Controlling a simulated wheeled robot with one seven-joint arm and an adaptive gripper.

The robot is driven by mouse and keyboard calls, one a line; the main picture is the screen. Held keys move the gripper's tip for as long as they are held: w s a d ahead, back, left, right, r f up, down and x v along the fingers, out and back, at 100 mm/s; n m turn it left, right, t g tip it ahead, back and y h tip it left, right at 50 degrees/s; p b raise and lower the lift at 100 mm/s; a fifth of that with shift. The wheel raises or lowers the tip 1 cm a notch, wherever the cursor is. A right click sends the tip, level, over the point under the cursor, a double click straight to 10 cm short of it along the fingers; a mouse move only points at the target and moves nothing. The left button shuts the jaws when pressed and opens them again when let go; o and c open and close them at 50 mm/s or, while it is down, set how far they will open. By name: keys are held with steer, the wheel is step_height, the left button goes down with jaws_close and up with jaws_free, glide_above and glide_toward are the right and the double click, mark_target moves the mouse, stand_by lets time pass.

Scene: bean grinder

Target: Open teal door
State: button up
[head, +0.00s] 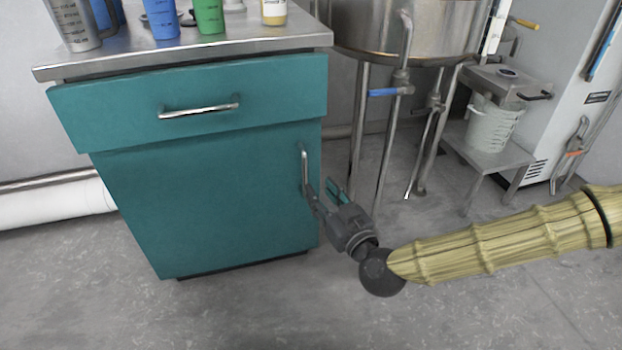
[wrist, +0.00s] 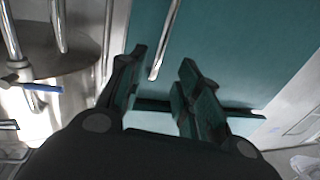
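The teal door (head: 200,210) is the lower front of the cabinet and looks closed. Its upright metal handle (head: 304,170) is near the door's right edge. My gripper (head: 322,190) is at the lower end of the handle, just right of the door. In the wrist view, the handle (wrist: 164,42) stands in front of the teal door (wrist: 225,50). My gripper's two fingers (wrist: 158,85) are apart there, with the handle's lower end between or just beyond their tips. I cannot tell whether they touch it. Nothing is held.
A teal drawer (head: 200,103) with a horizontal handle is above the door. Cups and jugs stand on the metal top (head: 270,35). A steel tank on legs (head: 410,30) stands to the right. Grey floor (head: 330,310) is open in front.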

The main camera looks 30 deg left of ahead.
mark_target(306, 173)
steer(key=b+x, duration=0.3)
steer(key=x, duration=0.4)
steer(key=shift+w+a+f+b, duration=0.2)
steer(key=shift+a+b, duration=0.1)
steer(key=shift+a, duration=0.05)
steer(key=shift+x, duration=0.85)
steer(key=shift+r, duration=0.15)
